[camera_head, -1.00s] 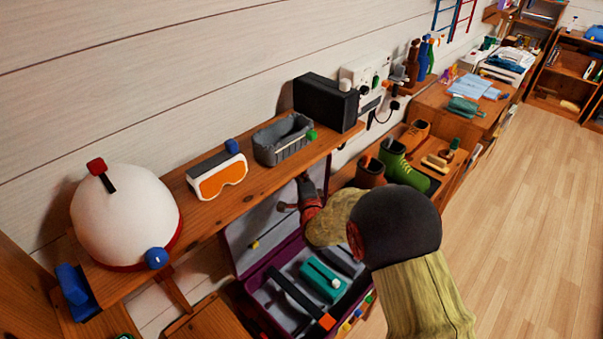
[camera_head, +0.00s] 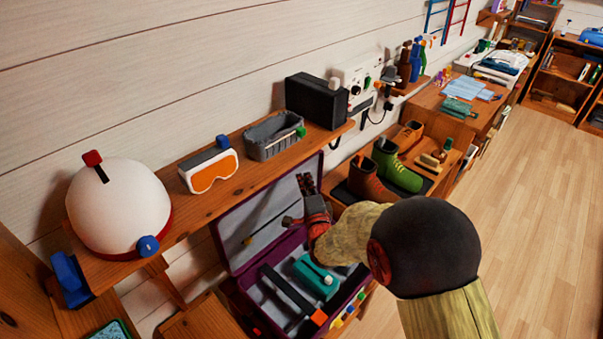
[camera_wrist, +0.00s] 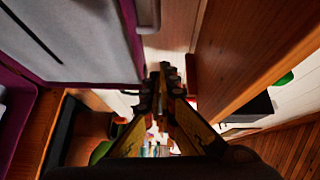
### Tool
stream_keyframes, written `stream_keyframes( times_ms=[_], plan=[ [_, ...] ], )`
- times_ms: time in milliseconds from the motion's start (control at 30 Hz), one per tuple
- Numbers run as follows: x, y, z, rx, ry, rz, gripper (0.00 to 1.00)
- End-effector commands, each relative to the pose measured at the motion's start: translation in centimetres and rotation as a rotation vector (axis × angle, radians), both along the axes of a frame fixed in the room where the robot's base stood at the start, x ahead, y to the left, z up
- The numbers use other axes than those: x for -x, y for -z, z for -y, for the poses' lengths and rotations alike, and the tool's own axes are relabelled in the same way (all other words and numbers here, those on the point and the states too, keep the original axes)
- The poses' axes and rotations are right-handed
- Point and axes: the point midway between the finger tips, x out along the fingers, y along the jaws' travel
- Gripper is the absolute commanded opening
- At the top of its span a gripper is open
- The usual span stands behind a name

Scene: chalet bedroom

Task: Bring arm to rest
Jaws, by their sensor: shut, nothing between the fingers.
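My gripper (camera_head: 308,190) is in front of the raised lid of the purple suitcase (camera_head: 230,258), below the wall shelf. The fingers are together and hold nothing; they also show at the middle of the wrist view (camera_wrist: 163,92). My arm reaches in from the lower right over the open case. A teal box (camera_head: 316,277) and a long dark item lie inside the case, below my gripper.
The wall shelf (camera_head: 215,196) carries a white helmet (camera_head: 118,208), orange goggles (camera_head: 211,173), a grey basket (camera_head: 272,138) and a black box (camera_head: 317,102). The floor at right is clear.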

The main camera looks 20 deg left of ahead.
Motion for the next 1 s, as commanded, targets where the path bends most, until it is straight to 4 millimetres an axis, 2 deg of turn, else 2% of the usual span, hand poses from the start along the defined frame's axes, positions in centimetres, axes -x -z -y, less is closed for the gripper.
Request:
stream_keyframes(
  times_ms=[200,467,567,667,800,833,900,1000],
  plan=[
    [2.3,-0.4,1.4,0.0,0.0,0.0,0.0],
    [2.9,-0.4,1.8,0.007,0.0,0.003,0.0],
    [2.9,0.2,1.8,0.065,-0.004,0.017,0.0],
    [3.3,3.1,1.8,0.225,-0.028,-0.008,0.0],
    [6.3,10.3,3.4,0.55,-0.125,-0.112,0.0],
    [7.2,11.6,3.8,0.62,-0.154,-0.135,0.0],
    [9.3,13.3,5.1,0.771,-0.231,-0.176,0.0],
    [12.1,13.9,7.9,0.964,-0.343,-0.225,0.0]
  ],
)
